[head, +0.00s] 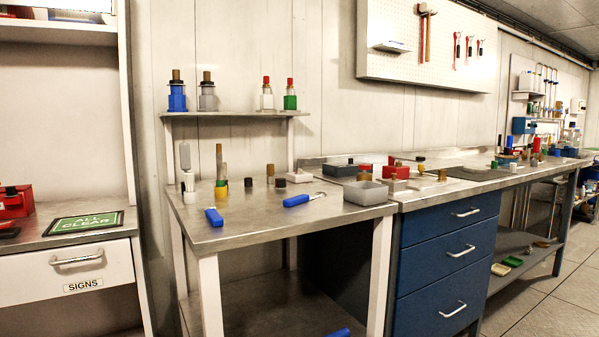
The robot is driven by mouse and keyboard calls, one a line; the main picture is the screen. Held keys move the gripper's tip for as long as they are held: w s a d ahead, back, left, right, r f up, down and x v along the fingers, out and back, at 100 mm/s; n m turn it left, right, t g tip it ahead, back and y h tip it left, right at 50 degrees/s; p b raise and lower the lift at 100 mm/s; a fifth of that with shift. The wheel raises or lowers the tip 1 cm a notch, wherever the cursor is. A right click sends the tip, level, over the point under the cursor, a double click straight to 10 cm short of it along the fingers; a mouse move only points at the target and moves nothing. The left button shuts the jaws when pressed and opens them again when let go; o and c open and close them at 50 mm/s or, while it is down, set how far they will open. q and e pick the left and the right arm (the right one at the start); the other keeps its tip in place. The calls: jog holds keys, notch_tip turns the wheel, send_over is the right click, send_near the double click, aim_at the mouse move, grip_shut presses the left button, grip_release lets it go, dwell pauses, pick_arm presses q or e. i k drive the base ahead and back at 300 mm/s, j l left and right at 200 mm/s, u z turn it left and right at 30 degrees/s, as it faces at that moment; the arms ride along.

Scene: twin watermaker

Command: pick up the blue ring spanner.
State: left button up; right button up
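Two blue-handled tools lie on the small metal table. One blue-handled tool (300,200) lies near the middle of the front part, with a short metal end pointing right. The other blue-handled tool (214,217) lies near the left front, its far end small and unclear. A further blue piece (338,333) shows on the lower shelf at the bottom edge, partly cut off. I cannot tell for sure which of these is the blue ring spanner. Neither of my grippers is in view.
The table top (255,227) is bare along its front. A raised shelf (232,114) holds several bottles. Blue drawers (446,262) adjoin on the right.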

aim_at(293, 201)
jog(key=i+j+u, duration=0.15)
jog(key=i, duration=0.3)
jog(key=i+j+u, duration=0.2)
jog(key=i, duration=0.25)
jog(key=j, duration=0.1)
